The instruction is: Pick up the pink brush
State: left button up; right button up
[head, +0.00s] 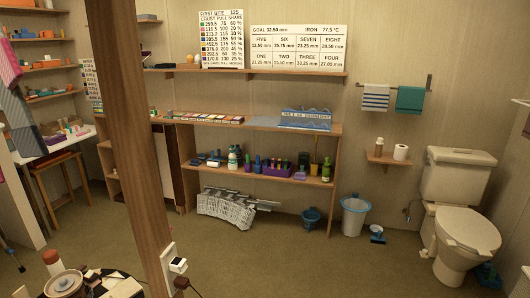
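I cannot make out a pink brush for certain in the head view. Small pink and orange items lie on the white table (55,146) at the left, too small to tell apart. Several bottles and small colored items stand on the lower shelf (215,167) of the wooden unit, and none there is clearly a pink brush. Neither of my grippers shows in the view.
A wooden post (132,140) cuts through the left of the view. A cluttered dark round table (115,285) is near at bottom left. A toilet (462,215) stands at right, with a bin (355,218) and a blue bucket (311,218) left of it. The middle floor is clear.

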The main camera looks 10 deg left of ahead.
aim_at(83, 133)
jog(key=i, duration=2.15)
jog(key=i+j+u, duration=0.1)
jog(key=i+u, duration=0.75)
jog(key=i+l+u, duration=0.1)
jog(key=i+u, duration=0.3)
jog(key=i+l+u, duration=0.4)
jog(key=i+j+u, duration=0.5)
jog(key=i+u, duration=0.25)
jog(key=i, duration=0.2)
jog(key=i+u, duration=0.4)
jog(key=i+l+u, duration=0.1)
jog(key=i+u, duration=0.25)
jog(key=i, duration=0.3)
jog(key=i+j+u, duration=0.2)
jog(key=i+u, duration=0.15)
jog(key=i, duration=0.2)
jog(key=i+u, duration=0.35)
jog(key=i, duration=0.2)
jog(key=i+l+u, duration=0.1)
jog(key=i+u, duration=0.3)
jog(key=i+l+u, duration=0.35)
jog(key=i, duration=0.3)
jog(key=i+j+z, duration=0.1)
jog(key=i+z, duration=0.25)
jog(key=i+j+z, duration=0.15)
jog(key=z, duration=0.25)
jog(key=i+j+z, duration=0.35)
jog(key=z, duration=2.6)
